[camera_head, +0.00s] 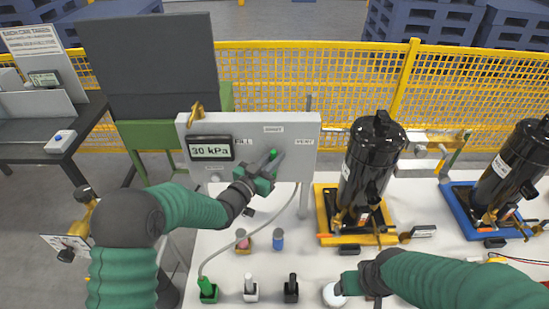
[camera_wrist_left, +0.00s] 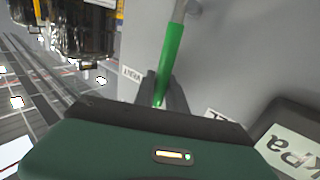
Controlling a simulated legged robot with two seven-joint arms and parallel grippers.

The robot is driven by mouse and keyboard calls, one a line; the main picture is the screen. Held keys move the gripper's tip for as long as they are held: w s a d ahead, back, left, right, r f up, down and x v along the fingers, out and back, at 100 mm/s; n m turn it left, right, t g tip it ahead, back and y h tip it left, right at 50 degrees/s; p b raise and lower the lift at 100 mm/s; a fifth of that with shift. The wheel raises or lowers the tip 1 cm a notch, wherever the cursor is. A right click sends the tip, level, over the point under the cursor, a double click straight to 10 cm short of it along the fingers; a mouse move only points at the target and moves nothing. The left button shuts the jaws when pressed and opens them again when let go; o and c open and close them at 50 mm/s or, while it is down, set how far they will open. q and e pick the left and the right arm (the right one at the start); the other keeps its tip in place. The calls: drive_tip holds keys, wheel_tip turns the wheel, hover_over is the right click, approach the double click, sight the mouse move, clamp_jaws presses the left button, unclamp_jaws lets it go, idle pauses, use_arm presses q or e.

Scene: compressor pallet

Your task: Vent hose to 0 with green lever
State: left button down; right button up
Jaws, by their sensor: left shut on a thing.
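A grey panel (camera_head: 300,170) stands on the white table and carries a display (camera_head: 211,149) reading 30 kPa, a FILL label on the left and a VENT label (camera_head: 304,142) on the right. The green lever (camera_head: 273,153) is on the panel's front, between the two labels. My left gripper (camera_head: 270,164) is shut on the green lever; the left wrist view shows the lever (camera_wrist_left: 170,62) running into the fingers. A grey hose (camera_head: 230,246) runs from below the panel to a green fitting (camera_head: 208,290). My right gripper (camera_head: 343,286) is low over the table; its finger gap is unclear.
A black tank (camera_head: 371,160) stands in a yellow tray (camera_head: 327,235) right of the panel; another black tank (camera_head: 512,170) stands farther right on a blue tray. White (camera_head: 251,290) and black (camera_head: 291,290) fittings and a white round object (camera_head: 333,296) stand at the front. A yellow fence is behind.

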use_arm(q)
drive_tip(key=shift+f, duration=0.1)
idle(0.8)
drive_tip(key=shift+d+f+m+g+y+b, duration=0.1)
drive_tip(key=shift+d+m+g+y+b, duration=0.3)
drive_tip(key=shift+d+m, duration=0.45)
drive_tip(key=shift+s+d+f+m+g+y+b, duration=0.1)
drive_tip(key=shift+d+f+m+g+y+b, duration=0.15)
drive_tip(key=shift+d+m, duration=0.25)
drive_tip(key=shift+d+f+m+g+y+b, duration=0.1)
drive_tip(key=shift+d+m+g+y+b, duration=0.2)
drive_tip(key=shift+d, duration=0.3)
drive_tip(key=shift+d+f+m+g+y+b, duration=0.2)
drive_tip(key=shift+d+f+m+y+b, duration=0.15)
drive_tip(key=shift+d+m+b, duration=0.15)
drive_tip(key=shift+d+f+m+g+y+b, duration=0.15)
drive_tip(key=shift+d+f+m+y+b, duration=0.15)
drive_tip(key=shift+d+b, duration=0.2)
drive_tip(key=shift+d+f+m+g+y+b, duration=0.3)
drive_tip(key=shift+d+f+m+y+b, duration=0.55)
drive_tip(key=shift+b, duration=0.65)
drive_tip(key=shift+r, duration=0.15)
